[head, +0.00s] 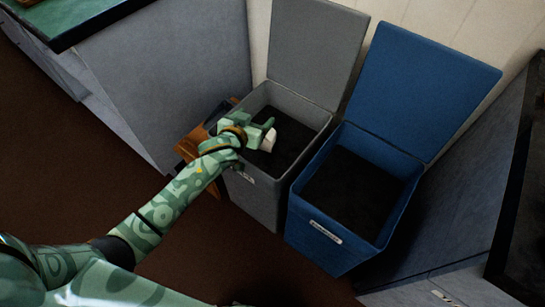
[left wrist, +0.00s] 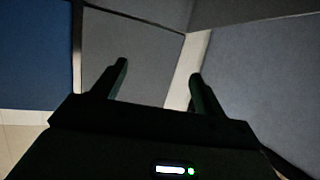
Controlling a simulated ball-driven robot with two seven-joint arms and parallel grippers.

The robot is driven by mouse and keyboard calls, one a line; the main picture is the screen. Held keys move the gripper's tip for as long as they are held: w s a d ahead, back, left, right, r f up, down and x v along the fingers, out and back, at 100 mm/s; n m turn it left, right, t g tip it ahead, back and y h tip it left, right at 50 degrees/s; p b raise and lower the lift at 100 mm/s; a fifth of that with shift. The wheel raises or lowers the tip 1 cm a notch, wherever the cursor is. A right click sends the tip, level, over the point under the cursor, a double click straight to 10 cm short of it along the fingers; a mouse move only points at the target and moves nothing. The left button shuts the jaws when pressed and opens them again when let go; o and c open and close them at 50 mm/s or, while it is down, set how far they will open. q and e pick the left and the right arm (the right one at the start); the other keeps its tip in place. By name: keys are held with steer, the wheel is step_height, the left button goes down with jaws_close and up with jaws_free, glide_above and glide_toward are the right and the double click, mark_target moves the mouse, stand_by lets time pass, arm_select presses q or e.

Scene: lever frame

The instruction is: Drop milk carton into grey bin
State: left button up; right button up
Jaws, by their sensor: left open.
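The grey bin (head: 262,203) stands with its lid (head: 316,50) raised. My left gripper (head: 267,130) is over the bin's opening, with its fingers open. A small white shape (head: 268,141) shows right by the fingers in the head view. It may be the milk carton, partly hidden, and I cannot tell whether it touches them. In the left wrist view the open left gripper (left wrist: 157,82) has nothing visible between its fingers. My right gripper is not in view.
A blue bin (head: 315,235) with its lid (head: 420,85) raised stands right beside the grey one. A wooden item (head: 192,143) is left of the grey bin. Grey cabinets stand at both sides. Brown floor (head: 90,190) is clear in front.

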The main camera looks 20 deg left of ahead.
arm_select(q)
steer(key=p+v, duration=0.2)
steer(key=v, duration=0.5)
steer(key=shift+s+p, duration=0.15)
steer(key=shift+p, duration=0.25)
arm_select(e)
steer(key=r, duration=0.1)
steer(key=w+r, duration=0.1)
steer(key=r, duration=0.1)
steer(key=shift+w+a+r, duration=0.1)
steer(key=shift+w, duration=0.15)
